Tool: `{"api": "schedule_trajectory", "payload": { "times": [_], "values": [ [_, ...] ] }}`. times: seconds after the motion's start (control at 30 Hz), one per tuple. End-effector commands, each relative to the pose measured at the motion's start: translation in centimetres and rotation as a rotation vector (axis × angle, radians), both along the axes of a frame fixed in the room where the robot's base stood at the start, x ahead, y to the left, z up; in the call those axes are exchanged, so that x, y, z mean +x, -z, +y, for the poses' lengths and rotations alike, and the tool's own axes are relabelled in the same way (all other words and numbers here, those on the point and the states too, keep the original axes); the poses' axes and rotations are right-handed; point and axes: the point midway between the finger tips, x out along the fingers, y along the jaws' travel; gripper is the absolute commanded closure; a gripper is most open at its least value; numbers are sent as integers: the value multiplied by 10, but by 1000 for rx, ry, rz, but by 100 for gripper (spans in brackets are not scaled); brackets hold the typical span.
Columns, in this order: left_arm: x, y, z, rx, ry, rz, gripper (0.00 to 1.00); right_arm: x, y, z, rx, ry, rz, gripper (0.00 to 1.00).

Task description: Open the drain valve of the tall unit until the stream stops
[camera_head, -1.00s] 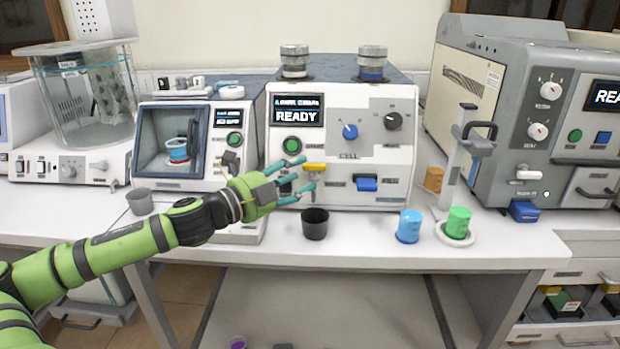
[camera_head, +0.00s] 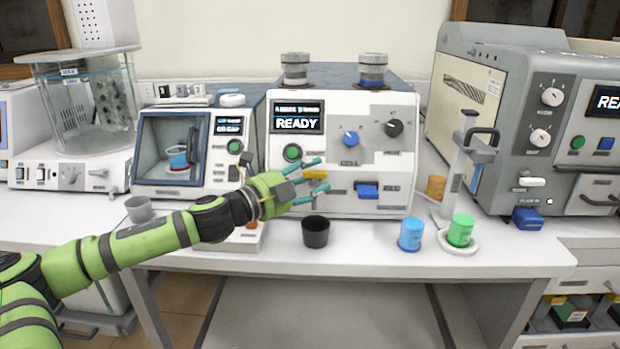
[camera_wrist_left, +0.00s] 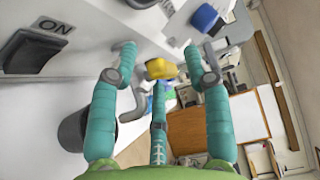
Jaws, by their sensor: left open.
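The white unit with the READY display (camera_head: 297,123) stands at the middle of the bench. A small yellow lever (camera_head: 315,173) is low on its front; I cannot tell whether it is the drain valve. My left gripper (camera_head: 320,174) is open at the yellow lever, its teal fingers above and below it. In the left wrist view the yellow lever (camera_wrist_left: 160,69) shows between the spread fingers (camera_wrist_left: 158,62), not clamped. A black cup (camera_head: 315,232) stands on the bench below the lever. No stream is visible. My right gripper is out of view.
A blue lever (camera_head: 367,191) is right of the yellow one. A blue cup (camera_head: 411,235) and a green cup (camera_head: 460,231) on a white dish stand at the right, a grey cup (camera_head: 139,209) at the left. The bench between the black and blue cups is clear.

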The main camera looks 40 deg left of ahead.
Motion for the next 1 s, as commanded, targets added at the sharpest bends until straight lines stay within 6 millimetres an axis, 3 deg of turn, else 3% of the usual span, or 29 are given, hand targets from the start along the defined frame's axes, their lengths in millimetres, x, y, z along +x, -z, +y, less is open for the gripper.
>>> {"api": "schedule_trajectory", "payload": {
  "times": [0.23, 0.3, 0.37, 0.77, 1.0],
  "values": [
    [0, 1, 0, 0, 0, 1, 51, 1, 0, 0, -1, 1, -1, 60],
    [0, 0, 0, 0, 0, 1, 79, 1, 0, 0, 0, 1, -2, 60],
    [0, 0, 0, 0, 0, 1, 100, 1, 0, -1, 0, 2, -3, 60],
    [0, -1, -2, -4, -30, 0, 100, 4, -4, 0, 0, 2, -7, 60],
    [-1, -3, -5, -10, -157, -1, 100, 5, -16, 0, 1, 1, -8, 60]
  ]
}}
